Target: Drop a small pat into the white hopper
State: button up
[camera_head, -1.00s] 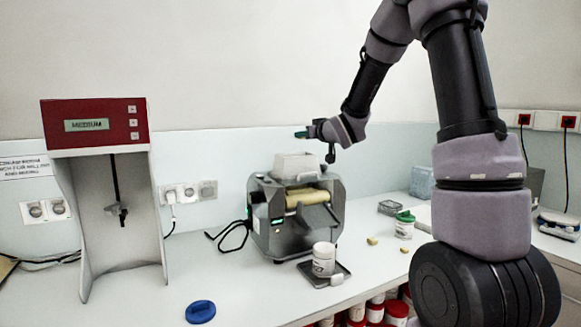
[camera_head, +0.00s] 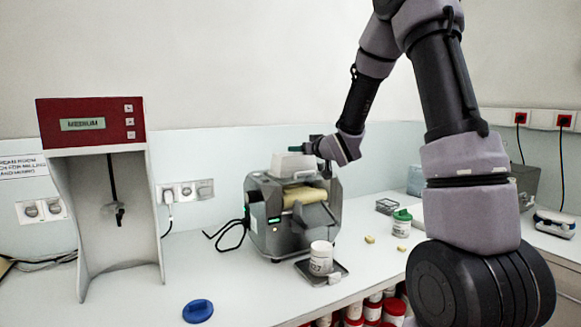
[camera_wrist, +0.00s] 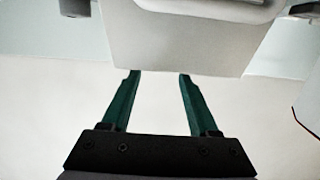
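The white hopper (camera_head: 294,165) sits on top of the grey mill (camera_head: 268,232), which has a cream-coloured roller. My gripper (camera_head: 308,146) is at the hopper's right side, close to its top edge. In the wrist view my gripper (camera_wrist: 159,74) has its two green fingers apart with nothing seen between them. The hopper (camera_wrist: 190,40) fills the upper middle of that view, just beyond the fingertips; contact cannot be told. Two small yellow pats, one (camera_head: 369,239) and another (camera_head: 401,248), lie on the counter right of the mill. The hopper's inside is hidden.
A white jar (camera_head: 321,257) stands on a dark tray (camera_head: 338,274) before the mill. A green-lidded jar (camera_head: 401,228) is to the right. A red-topped device (camera_head: 92,123) stands at left, and a blue lid (camera_head: 198,311) lies at the front. The front left counter is mostly clear.

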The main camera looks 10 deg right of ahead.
jog(key=v, duration=1)
jog(key=shift+s, duration=0.4)
jog(key=shift+d, duration=0.2)
jog(key=s+d+r+m+g+h, duration=0.2)
jog(key=s+d+m+g+h, duration=0.1)
jog(key=s, duration=0.6)
jog(key=s+d+r+m+g+h, duration=0.2)
jog(key=s+d+r+m, duration=0.15)
jog(key=s, duration=0.45)
jog(key=s+a+m+g+y, duration=0.1)
jog(key=s+a+g+y, duration=0.1)
jog(key=s, duration=0.9)
jog(key=a+g, duration=0.1)
jog(key=a, duration=0.1)
jog(key=shift+s+a+f, duration=0.3)
jog(key=shift+a+f, duration=0.05)
jog(key=shift+f, duration=0.05)
